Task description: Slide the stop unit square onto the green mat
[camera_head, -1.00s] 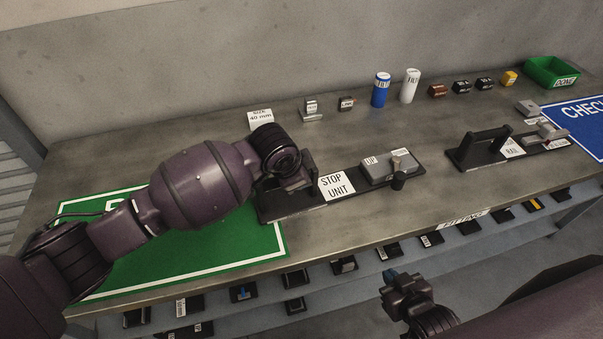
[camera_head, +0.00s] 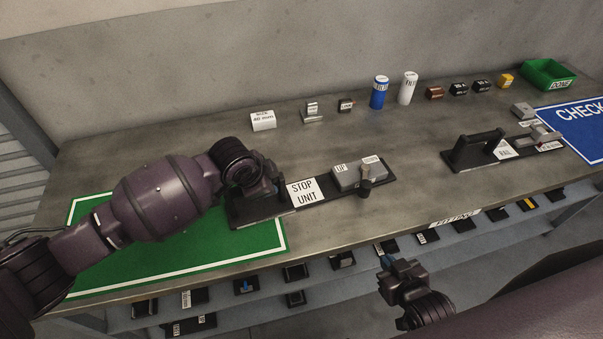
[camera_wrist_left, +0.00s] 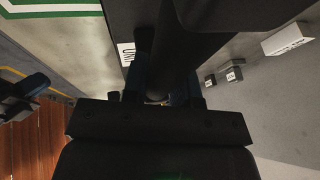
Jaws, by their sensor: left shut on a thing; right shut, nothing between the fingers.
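The stop unit (camera_head: 318,193) is a long black base with a white "STOP UNIT" label and a grey block with a dark knob. Its left end overlaps the right edge of the green mat (camera_head: 245,243); the rest lies on the bare table. My left gripper (camera_head: 268,190) is shut on the unit's handle at the left end, mostly hidden behind the wrist. In the left wrist view the fingers (camera_wrist_left: 165,85) close around the dark handle. My right gripper (camera_head: 388,262) is shut and empty, in front of the table edge.
A second black unit with a handle (camera_head: 478,150) stands to the right, by the blue mat (camera_head: 580,125). A blue can (camera_head: 379,92), a white can (camera_head: 408,88), small blocks and a green bin (camera_head: 547,74) line the back. A lower shelf holds several dark parts.

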